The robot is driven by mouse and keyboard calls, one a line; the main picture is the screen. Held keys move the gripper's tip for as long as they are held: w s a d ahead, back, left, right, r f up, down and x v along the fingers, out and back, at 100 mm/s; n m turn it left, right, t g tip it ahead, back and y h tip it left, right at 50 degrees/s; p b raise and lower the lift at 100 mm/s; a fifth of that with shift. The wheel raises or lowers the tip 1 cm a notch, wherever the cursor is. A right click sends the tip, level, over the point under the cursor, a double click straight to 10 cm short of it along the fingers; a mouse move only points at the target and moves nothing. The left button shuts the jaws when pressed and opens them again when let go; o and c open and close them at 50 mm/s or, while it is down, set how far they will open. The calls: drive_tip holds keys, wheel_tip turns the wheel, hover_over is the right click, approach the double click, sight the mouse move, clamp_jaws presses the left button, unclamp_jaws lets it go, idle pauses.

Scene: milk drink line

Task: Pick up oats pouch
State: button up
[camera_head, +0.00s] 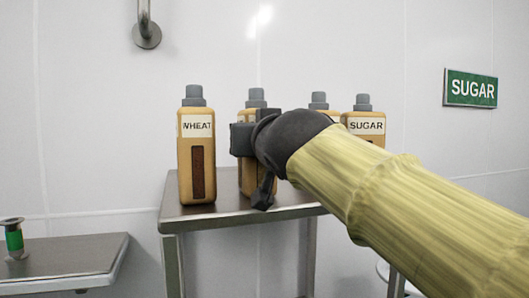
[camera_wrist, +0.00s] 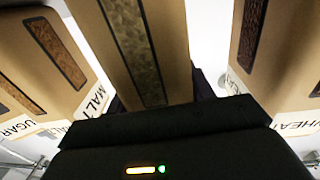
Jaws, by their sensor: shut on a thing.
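A tan pouch with a grey cap (camera_head: 256,97) stands behind my gripper, second from the left. Its label is hidden, so I cannot read whether it says oats. In the wrist view the held pouch (camera_wrist: 182,50) fills the middle, with a window (camera_wrist: 139,50) showing pale brown flakes. My gripper (camera_head: 254,165) is shut on this pouch around its body. The gripper's dark body (camera_wrist: 165,135) crosses the lower part of the wrist view. The pouch looks upright at the metal table; I cannot tell whether its base touches the top.
A WHEAT pouch (camera_head: 197,150) stands left of the held pouch on the metal table (camera_head: 178,222). A pouch partly hidden by my arm (camera_head: 319,101) and a SUGAR pouch (camera_head: 364,126) stand right. A lower metal surface (camera_head: 65,258) bears a green spool-like item (camera_head: 14,238).

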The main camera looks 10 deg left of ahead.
drive_tip(key=shift+w+d+r, duration=0.1)
drive_tip(key=shift+w+r, duration=0.05)
drive_tip(key=shift+r, duration=0.1)
